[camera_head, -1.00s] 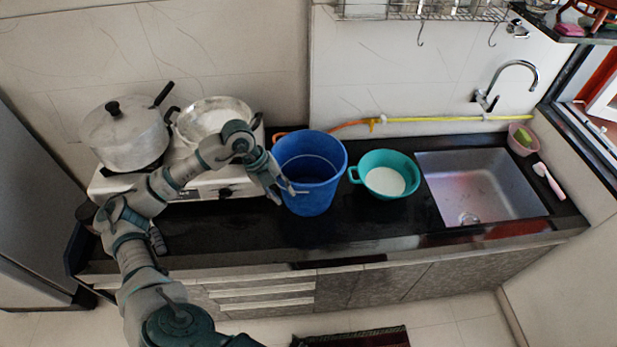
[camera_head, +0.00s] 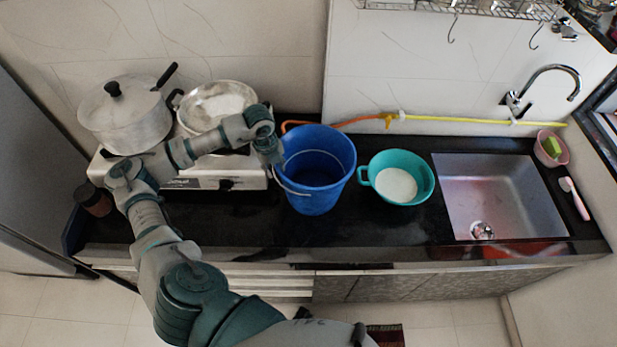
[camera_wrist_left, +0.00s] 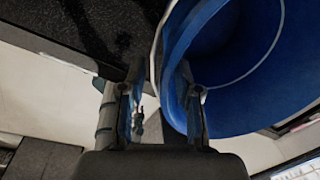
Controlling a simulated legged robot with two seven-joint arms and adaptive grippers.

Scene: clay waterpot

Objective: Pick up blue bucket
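The blue bucket (camera_head: 316,185) stands upright on the black counter, between the stove and a teal bowl. Its thin wire handle hangs at its side. My left gripper (camera_head: 272,158) is at the bucket's left rim in the head view. In the left wrist view the gripper (camera_wrist_left: 160,95) has its two fingers apart, with a gap between them. The bucket (camera_wrist_left: 235,95) fills the right of that view. Its rim edge lies near the gap, and the right finger overlaps the bucket. I cannot tell whether they touch. My right gripper is not in view.
The teal bowl (camera_head: 415,165) with white contents stands just right of the bucket. A lidded pot (camera_head: 125,122) and an open pan (camera_head: 218,102) stand on the stove (camera_head: 205,178). The sink (camera_head: 500,195) is at the right. A yellow-orange hose (camera_head: 450,118) runs behind.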

